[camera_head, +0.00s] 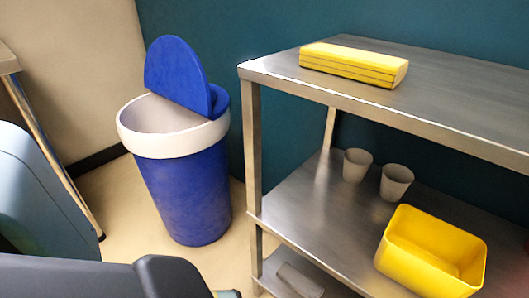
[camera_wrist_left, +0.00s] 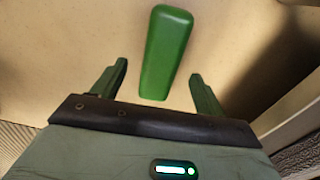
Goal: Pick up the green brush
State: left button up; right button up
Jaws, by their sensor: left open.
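The green brush (camera_wrist_left: 166,50) shows in the left wrist view as a smooth, long green block over a beige surface. Its near end lies between the two fingers of my left gripper (camera_wrist_left: 159,70), and its far end reaches toward the top of the picture. The fingers are spread, with a gap on each side of the brush, and I see no contact. I cannot tell how far above or below the fingertips the brush is. The head view does not clearly show the brush. My right gripper is in neither view.
A blue bin (camera_head: 188,195) with a white rim stands on the floor left of a metal shelf (camera_head: 440,115). The shelf holds a yellow block (camera_head: 350,62), two grey cups (camera_head: 356,165) (camera_head: 396,182) and a yellow container (camera_head: 425,262). A table edge (camera_head: 8,62) shows at left.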

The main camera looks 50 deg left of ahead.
pick_arm(q)
jog(key=shift+w+f+b, duration=0.15)
jog(key=shift+f+b, duration=1.55)
jog(key=shift+f, duration=0.65)
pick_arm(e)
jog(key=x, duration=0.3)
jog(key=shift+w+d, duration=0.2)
pick_arm(q)
jog(key=c, duration=1.1)
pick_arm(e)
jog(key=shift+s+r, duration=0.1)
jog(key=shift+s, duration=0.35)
pick_arm(q)
jog(key=shift+r, duration=0.2)
